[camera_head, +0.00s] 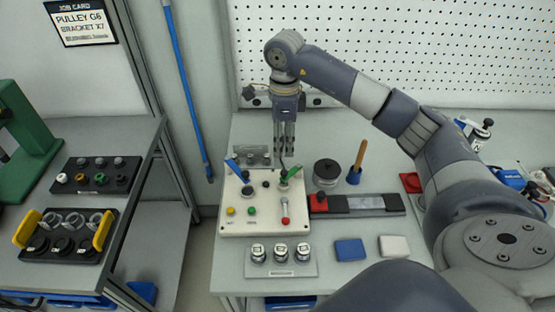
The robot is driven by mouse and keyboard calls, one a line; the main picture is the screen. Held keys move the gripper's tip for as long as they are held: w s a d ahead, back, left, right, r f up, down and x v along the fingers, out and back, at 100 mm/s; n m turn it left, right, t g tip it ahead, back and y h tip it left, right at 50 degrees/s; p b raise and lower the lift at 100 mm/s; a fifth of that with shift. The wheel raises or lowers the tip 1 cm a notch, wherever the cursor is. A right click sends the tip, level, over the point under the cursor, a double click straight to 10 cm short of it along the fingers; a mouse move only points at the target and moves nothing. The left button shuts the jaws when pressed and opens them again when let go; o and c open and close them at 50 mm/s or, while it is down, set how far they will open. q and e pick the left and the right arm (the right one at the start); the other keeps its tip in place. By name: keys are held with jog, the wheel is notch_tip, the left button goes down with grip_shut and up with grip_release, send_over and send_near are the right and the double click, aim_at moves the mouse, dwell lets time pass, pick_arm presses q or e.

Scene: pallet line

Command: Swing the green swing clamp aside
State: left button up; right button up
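A green swing clamp handle (291,173) stands tilted on the right side of a cream fixture plate (240,223) on the bench. A blue handle (233,168) sits on the plate's left side. My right gripper (283,156) points straight down from above, just over the back of the plate and close to the green handle. Whether it touches the handle cannot be told. Its fingers look narrow and nearly side by side, and the gap between them is unclear. My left gripper is not in view.
On the plate are coloured buttons and a red-tipped lever (285,220). Right of it are a black round part (327,172), a wooden-handled tool (359,160) and a rail with a red block (318,202). A tray of several labelled parts (280,269) lies in front. A pegboard stands behind.

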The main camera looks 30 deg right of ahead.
jog(key=p, duration=0.2)
send_over(284, 172)
jog(key=f, duration=0.5)
jog(key=shift+s+f, duration=0.2)
jog(key=shift+f, duration=0.15)
jog(key=f, duration=0.2)
jog(key=shift+w+f+p, duration=0.25)
jog(key=shift+f+p, duration=0.1)
jog(key=shift+p, duration=0.05)
jog(key=shift+f, duration=0.6)
jog(key=c, duration=0.8)
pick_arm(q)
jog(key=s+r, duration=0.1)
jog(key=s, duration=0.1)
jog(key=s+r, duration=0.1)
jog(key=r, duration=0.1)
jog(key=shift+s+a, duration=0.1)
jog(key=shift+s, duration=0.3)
pick_arm(e)
grip_shut()
